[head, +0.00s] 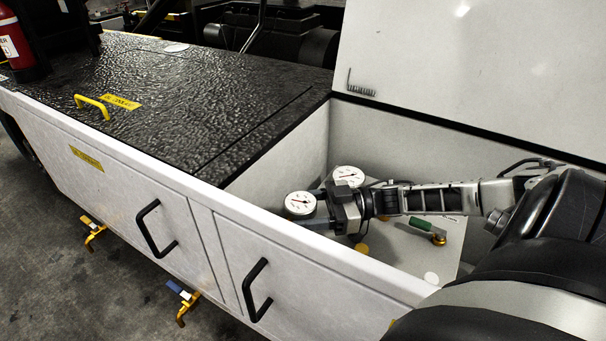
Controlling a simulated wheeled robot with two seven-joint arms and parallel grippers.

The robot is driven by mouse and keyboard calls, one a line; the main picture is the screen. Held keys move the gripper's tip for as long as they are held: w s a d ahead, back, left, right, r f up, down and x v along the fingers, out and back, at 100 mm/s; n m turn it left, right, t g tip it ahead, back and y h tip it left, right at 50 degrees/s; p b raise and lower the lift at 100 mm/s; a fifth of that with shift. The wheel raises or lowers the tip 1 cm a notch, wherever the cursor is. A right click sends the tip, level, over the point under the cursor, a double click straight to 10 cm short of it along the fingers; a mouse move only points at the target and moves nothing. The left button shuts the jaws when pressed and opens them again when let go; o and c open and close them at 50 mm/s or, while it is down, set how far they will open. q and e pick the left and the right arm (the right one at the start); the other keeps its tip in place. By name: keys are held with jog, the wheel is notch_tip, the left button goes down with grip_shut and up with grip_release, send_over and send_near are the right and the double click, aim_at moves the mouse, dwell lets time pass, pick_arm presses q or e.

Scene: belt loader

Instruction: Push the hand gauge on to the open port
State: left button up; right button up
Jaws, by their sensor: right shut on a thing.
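My right gripper (316,217) reaches from the right into the open compartment, its fingers pointing left. It is shut on the hand gauge (300,203), a round white dial that shows at the fingertips near the compartment's front wall. A second white dial gauge (348,174) stands just behind the gripper. The open port cannot be made out; the gripper and front wall hide the area below the held gauge. Whether the held gauge touches anything below cannot be told. My left gripper is not in view.
A green-handled brass valve (428,230) lies right of the gripper. A yellow round part (361,249) and a white disc (431,278) are near the front wall. White walls (270,178) and a raised lid (470,70) bound the compartment. A black textured cover (190,95) lies left.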

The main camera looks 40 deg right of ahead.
dwell(0.4)
jog(key=shift+r+p, duration=0.1)
jog(key=shift+p, duration=0.25)
jog(key=o, duration=1.2)
jog(key=shift+o, duration=0.2)
jog(key=shift+s+d, duration=0.15)
jog(key=shift+d, duration=0.05)
jog(key=v, duration=0.7)
